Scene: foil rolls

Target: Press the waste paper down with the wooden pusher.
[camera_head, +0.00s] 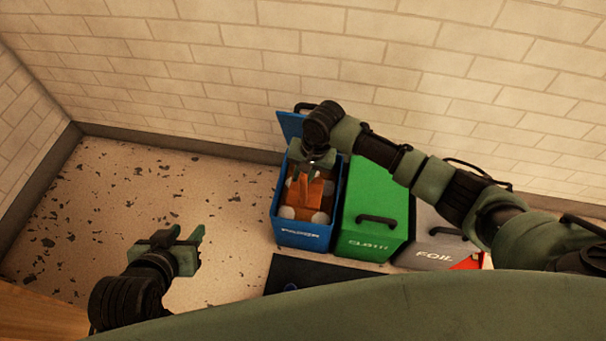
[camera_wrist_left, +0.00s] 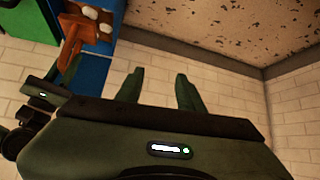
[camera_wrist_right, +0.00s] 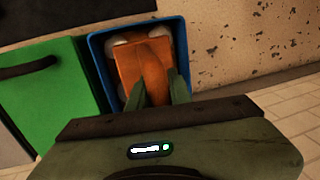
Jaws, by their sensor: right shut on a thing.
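The wooden pusher (camera_head: 312,194) is an orange-brown block with an upright handle. It sits inside the open blue paper bin (camera_head: 303,236), and it also shows in the right wrist view (camera_wrist_right: 137,62) and the left wrist view (camera_wrist_left: 76,32). White waste paper balls (camera_head: 287,212) show around the block's edges; the paper beneath is hidden. My right gripper (camera_head: 311,170) reaches down over the bin and is shut on the pusher's handle. My left gripper (camera_head: 200,247) is open and empty above the floor, left of the bin.
A closed green cloth bin (camera_head: 378,200) stands right of the blue bin, then a grey foil bin (camera_head: 432,222) with something red at its corner. The blue lid (camera_head: 290,124) is raised near the brick wall. A dark mat (camera_head: 310,270) lies in front. Speckled floor at left is clear.

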